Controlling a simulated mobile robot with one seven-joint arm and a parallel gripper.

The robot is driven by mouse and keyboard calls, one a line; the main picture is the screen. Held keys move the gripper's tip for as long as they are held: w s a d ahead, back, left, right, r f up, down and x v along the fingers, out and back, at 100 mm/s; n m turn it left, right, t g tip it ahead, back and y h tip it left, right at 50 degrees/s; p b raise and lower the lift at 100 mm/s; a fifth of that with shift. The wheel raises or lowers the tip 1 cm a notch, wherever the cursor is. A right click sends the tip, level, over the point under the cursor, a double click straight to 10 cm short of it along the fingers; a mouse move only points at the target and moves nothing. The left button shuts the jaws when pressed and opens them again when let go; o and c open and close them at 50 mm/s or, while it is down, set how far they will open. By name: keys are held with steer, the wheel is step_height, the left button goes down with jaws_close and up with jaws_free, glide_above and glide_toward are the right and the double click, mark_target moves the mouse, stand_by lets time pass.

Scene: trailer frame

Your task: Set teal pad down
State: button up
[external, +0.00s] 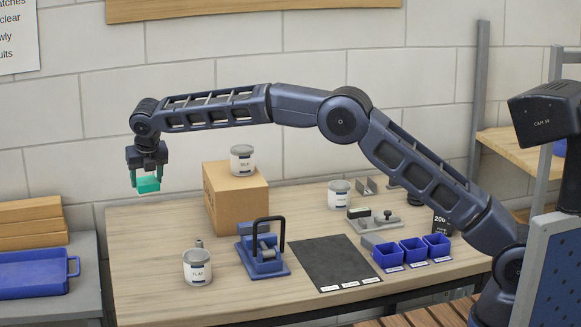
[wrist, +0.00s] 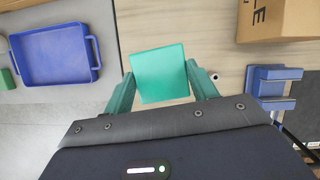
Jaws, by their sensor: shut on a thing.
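The teal pad (external: 148,185) is a small flat block held at the tip of my gripper (external: 149,176) in the external view. It hangs in the air near the left end of the wooden table (external: 145,262). In the wrist view the teal pad (wrist: 160,72) shows as a square between the two green fingers of my gripper (wrist: 161,82), which are shut on it. Below and behind the pad in that view are the table's edge and the gap beside the table.
A blue tray (external: 35,272) lies on a grey side bench at left, near stacked wood. On the table stand a cardboard box (external: 235,200) with a can on top, a FLAT can (external: 197,267), a blue clamp device (external: 262,255), a black mat (external: 322,262) and blue bins (external: 413,251).

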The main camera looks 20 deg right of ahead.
steer(key=s+a+m, duration=0.1)
steer(key=s+a, duration=0.2)
steer(key=s, duration=0.8)
steer(key=s+a+m, duration=0.1)
steer(key=s+a, duration=0.2)
steer(key=s, duration=0.7)
steer(key=shift+h, duration=0.3)
steer(key=f, duration=1.9)
steer(key=shift+s+f, duration=0.2)
steer(key=shift+s, duration=0.2)
steer(key=shift+f, duration=0.1)
steer(key=o, duration=1)
steer(key=v, duration=1.2)
